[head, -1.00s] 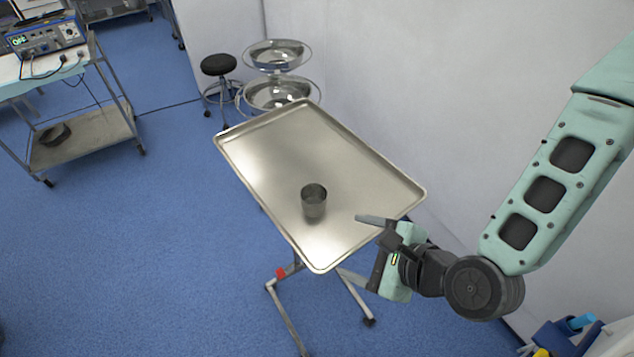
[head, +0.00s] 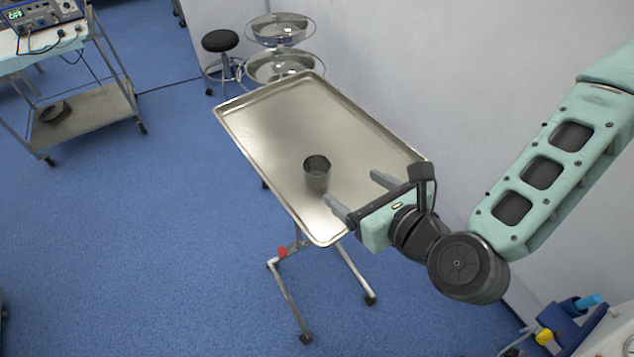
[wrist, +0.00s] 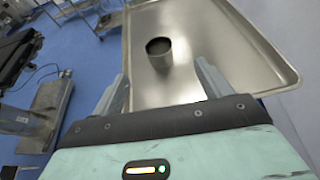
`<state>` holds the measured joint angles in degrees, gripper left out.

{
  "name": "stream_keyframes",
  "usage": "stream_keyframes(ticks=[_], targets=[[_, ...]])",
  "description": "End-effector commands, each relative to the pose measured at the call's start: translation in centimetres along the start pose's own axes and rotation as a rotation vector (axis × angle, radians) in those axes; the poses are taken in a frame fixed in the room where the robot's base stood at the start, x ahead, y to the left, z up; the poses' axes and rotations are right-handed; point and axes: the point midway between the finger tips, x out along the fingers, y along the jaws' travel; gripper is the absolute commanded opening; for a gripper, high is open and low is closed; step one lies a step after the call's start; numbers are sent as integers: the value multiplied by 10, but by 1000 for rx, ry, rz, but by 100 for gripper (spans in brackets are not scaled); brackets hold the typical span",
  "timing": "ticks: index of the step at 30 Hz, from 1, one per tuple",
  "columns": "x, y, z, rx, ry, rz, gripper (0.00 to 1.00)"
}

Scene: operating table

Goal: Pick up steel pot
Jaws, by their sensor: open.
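The steel pot (head: 316,174) is a small dark grey metal cup standing upright on the steel tray table (head: 270,125), toward its near right part. My gripper (head: 355,190) is open and empty at the tray's near right edge, to the right of the pot and apart from it. Its two fingers point toward the pot. In the wrist view the pot (wrist: 159,54) stands ahead of my gripper (wrist: 160,88), roughly between the lines of the two fingers.
A round black stool (head: 220,41) and a stand with steel basins (head: 280,65) are behind the tray. A cart (head: 85,115) with an electronic device stands at the left. A white wall runs along the right. The rest of the tray is bare.

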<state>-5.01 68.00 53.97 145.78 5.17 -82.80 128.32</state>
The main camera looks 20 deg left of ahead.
Motion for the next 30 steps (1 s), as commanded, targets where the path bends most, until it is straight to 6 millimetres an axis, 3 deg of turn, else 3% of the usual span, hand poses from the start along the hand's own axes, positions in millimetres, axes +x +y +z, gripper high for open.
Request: stream_keyframes(ticks=[7, 9, 15, 25, 30], targets=[[18, 1, -6, -2, -3, 2, 77], [31, 1, 3, 0, 0, 0, 77], [68, 2, 2, 0, 1, 1, 77], [95, 3, 0, -1, 2, 3, 77], [119, 6, -5, -3, 2, 3, 77]])
